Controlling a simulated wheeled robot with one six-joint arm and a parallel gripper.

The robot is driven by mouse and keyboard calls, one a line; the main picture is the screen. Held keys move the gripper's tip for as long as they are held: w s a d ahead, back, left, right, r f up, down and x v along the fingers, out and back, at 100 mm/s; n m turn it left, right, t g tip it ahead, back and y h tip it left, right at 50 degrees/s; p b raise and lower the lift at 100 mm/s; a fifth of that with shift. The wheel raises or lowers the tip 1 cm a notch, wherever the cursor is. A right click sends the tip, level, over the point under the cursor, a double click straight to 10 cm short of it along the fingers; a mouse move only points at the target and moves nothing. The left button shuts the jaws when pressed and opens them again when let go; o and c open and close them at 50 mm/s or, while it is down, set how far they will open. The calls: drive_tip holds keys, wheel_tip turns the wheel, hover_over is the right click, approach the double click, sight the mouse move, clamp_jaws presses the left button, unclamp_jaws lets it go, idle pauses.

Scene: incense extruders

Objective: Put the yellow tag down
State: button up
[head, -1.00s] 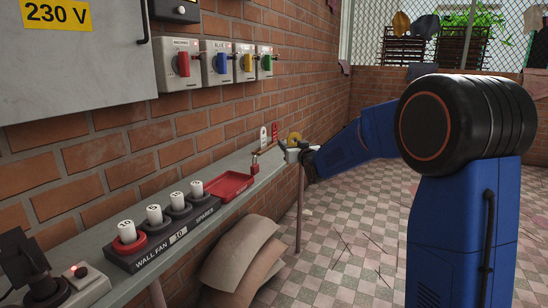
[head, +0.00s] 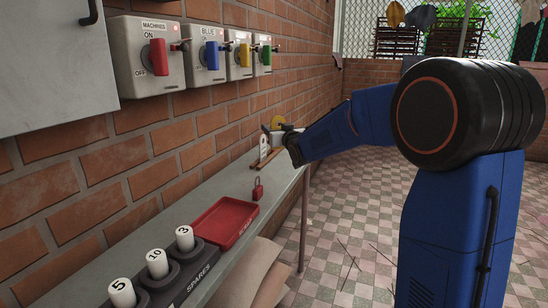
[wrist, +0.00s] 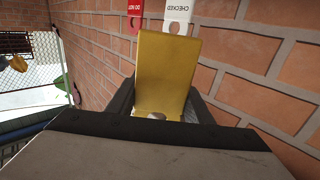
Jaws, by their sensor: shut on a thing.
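My gripper (head: 281,134) is at the far end of the grey shelf (head: 283,188), close to the brick wall. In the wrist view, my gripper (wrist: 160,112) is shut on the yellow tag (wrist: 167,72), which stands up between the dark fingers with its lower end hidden. The yellow tag also shows small in the head view (head: 278,121). Beyond it in the wrist view are a white tag (wrist: 178,12) marked CHECKED and a red tag (wrist: 135,8), partly cut off or hidden. The white tag also shows in the head view (head: 265,141), beside my gripper.
A red tray (head: 222,222) and a small red padlock (head: 257,190) are on the shelf. Nearer is a dark block of numbered white plugs (head: 157,264). Switch boxes (head: 158,57) are on the wall above. Some bare shelf lies between padlock and tags.

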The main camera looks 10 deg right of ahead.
drive_tip(key=shift+f, duration=3.95)
drive_tip(key=shift+f, duration=0.6)
drive_tip(key=o, duration=1)
drive_tip(key=shift+r, duration=0.55)
drive_tip(key=s, duration=0.4)
drive_tip(key=s+d, duration=0.1)
drive_tip(key=s, duration=0.3)
drive_tip(key=s+d, duration=0.1)
drive_tip(key=s, duration=0.3)
drive_tip(key=shift+s+r, duration=0.1)
drive_tip(key=shift+s, duration=0.15)
drive_tip(key=s+d+f+g+h, duration=0.1)
drive_tip(key=s+f+g, duration=0.3)
drive_tip(key=s, duration=1.1)
drive_tip(key=s+d+f+m+g+h, duration=0.1)
drive_tip(key=s+f+g, duration=0.3)
drive_tip(key=s, duration=1.1)
drive_tip(key=s+d+f+g, duration=0.2)
drive_tip(key=s+g, duration=0.3)
drive_tip(key=s, duration=1.1)
drive_tip(key=shift+f+m+h, duration=0.4)
drive_tip(key=shift+f, duration=0.5)
